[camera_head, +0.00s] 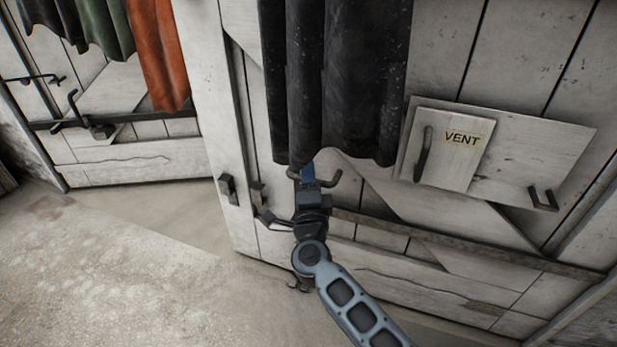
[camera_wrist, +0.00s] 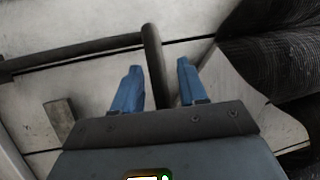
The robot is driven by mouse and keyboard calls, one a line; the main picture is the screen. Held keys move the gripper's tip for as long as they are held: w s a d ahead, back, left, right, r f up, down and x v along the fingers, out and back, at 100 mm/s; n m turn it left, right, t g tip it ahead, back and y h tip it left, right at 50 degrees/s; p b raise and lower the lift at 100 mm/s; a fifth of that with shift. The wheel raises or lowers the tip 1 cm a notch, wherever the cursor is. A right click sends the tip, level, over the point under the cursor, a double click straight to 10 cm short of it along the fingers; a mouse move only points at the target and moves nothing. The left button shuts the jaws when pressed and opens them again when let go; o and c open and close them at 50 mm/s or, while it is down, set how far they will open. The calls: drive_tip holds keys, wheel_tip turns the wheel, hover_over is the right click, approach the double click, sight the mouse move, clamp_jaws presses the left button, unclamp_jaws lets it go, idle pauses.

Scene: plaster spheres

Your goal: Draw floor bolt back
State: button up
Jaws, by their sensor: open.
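A dark metal rod with a bent end (camera_head: 328,181), which looks like the bolt's handle, is on the pale plank door beneath a black cloth. In the wrist view the same dark rod (camera_wrist: 152,55) makes a corner, with one long leg running left and a short leg coming down between my fingers. My gripper (camera_head: 306,172) has blue fingers and is at this rod. In the wrist view my gripper (camera_wrist: 156,78) is open, with a finger on each side of the short leg and gaps showing. My wrist and arm hide the bolt's lower part.
The black cloth (camera_head: 335,80) hangs close above my gripper. A VENT plate (camera_head: 453,150) with a handle is to the right. Dark brackets (camera_head: 228,189) are on the door's left edge. A second door with coloured cloths (camera_head: 160,50) stands left. The floor (camera_head: 130,270) at lower left is clear.

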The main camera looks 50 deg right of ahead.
drive_tip(key=shift+w+d+r, duration=0.1)
drive_tip(key=shift+w+d, duration=0.2)
drive_tip(key=shift+d, duration=0.05)
clamp_jaws()
idle(0.5)
